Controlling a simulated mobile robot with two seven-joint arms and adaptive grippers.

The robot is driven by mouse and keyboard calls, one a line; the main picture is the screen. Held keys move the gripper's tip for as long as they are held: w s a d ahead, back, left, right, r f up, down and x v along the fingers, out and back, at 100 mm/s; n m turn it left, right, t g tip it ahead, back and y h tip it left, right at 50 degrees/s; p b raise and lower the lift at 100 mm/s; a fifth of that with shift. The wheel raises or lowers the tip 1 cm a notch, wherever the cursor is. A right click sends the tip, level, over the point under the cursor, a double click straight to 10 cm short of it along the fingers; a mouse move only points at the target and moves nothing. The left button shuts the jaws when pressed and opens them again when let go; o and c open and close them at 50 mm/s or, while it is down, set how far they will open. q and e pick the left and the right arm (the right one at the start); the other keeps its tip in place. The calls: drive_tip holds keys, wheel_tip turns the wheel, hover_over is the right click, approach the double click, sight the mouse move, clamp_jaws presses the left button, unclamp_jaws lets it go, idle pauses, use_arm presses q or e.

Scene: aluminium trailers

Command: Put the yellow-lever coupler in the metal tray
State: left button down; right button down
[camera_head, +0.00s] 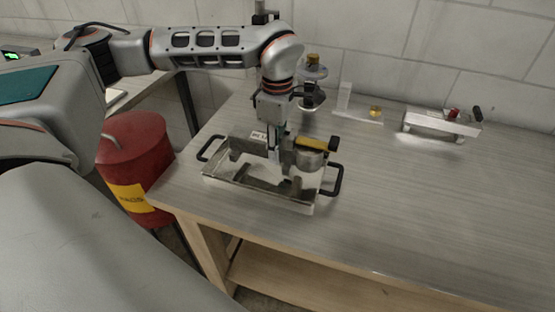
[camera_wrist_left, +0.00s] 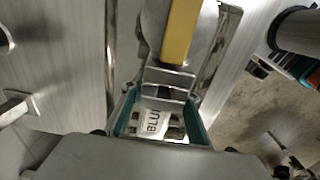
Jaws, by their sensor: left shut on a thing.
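The coupler is metal with a yellow lever (camera_head: 312,143) and a dark tip. The lever also shows at the top of the left wrist view (camera_wrist_left: 180,32). My left gripper (camera_head: 274,152) points down over the tray and is shut on the coupler's metal body; its teal-edged fingers show in the wrist view (camera_wrist_left: 163,115). The metal tray (camera_head: 225,183) has black handles at both ends and stands near the bench's left end. The coupler is over or inside the tray's right back part; I cannot tell whether it touches the bottom. My right gripper is not in view.
A second metal coupler (camera_head: 440,124) with a red part lies at the back right. A red drum (camera_head: 135,150) stands left of the bench. The bench's right front is clear.

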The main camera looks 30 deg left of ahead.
use_arm(q)
drive_tip(key=shift+f, duration=2)
drive_tip(key=shift+f, duration=0.15)
drive_tip(key=c, duration=1.5)
unclamp_jaws()
wheel_tip(320, 180, up, 12)
drive_tip(key=shift+r, duration=0.1)
drive_tip(key=shift+s, duration=0.15)
